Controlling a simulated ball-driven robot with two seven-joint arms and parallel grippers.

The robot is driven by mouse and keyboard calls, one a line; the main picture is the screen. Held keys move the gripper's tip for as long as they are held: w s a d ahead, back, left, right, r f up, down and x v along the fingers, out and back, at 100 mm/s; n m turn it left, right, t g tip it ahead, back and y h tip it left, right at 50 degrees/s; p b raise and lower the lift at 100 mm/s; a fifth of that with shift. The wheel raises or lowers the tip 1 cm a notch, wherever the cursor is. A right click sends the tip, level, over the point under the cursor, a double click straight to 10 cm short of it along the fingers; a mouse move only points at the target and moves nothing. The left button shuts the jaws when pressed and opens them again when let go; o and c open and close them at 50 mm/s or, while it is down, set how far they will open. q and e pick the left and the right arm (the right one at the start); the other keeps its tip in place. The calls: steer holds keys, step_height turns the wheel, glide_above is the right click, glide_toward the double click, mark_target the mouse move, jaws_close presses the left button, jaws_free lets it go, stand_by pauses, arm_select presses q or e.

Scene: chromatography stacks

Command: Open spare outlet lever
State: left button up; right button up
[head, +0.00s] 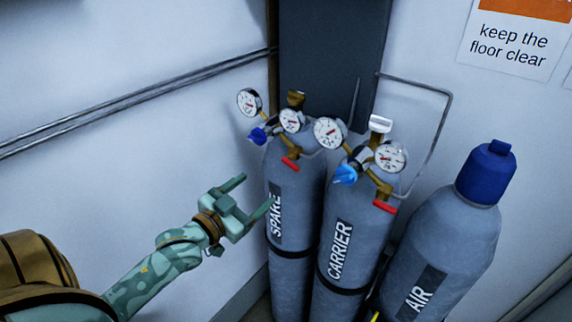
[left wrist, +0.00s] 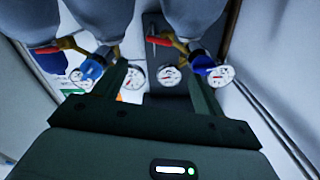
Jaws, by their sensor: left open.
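The grey SPARE cylinder (head: 310,185) stands upright at the left of the group. Its red outlet lever (head: 290,163) sits low on the brass regulator, below a gauge and beside a blue knob (head: 257,136). In the left wrist view, which is upside down, the lever (left wrist: 160,41) shows near the top, beyond the fingers. My left gripper (head: 254,194) is open and empty, left of the SPARE cylinder and lower than the lever, apart from it. Its two fingers also show in the left wrist view (left wrist: 157,68). My right gripper is not in view.
The CARRIER cylinder (head: 342,220) stands close on the right, with its own red lever (head: 384,206) and gauges. The AIR cylinder (head: 445,245) with a blue cap is farther right. Pipes (head: 130,103) run along the left wall. Free room lies left of the SPARE cylinder.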

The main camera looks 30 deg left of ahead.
mark_target(289, 164)
arm_select(q)
steer(key=w, duration=0.8)
steer(key=w+d+p, duration=0.1)
steer(key=w, duration=0.3)
steer(key=shift+w+d, duration=0.1)
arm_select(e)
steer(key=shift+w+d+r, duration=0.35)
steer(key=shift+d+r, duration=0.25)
arm_select(q)
steer(key=shift+c, duration=0.3)
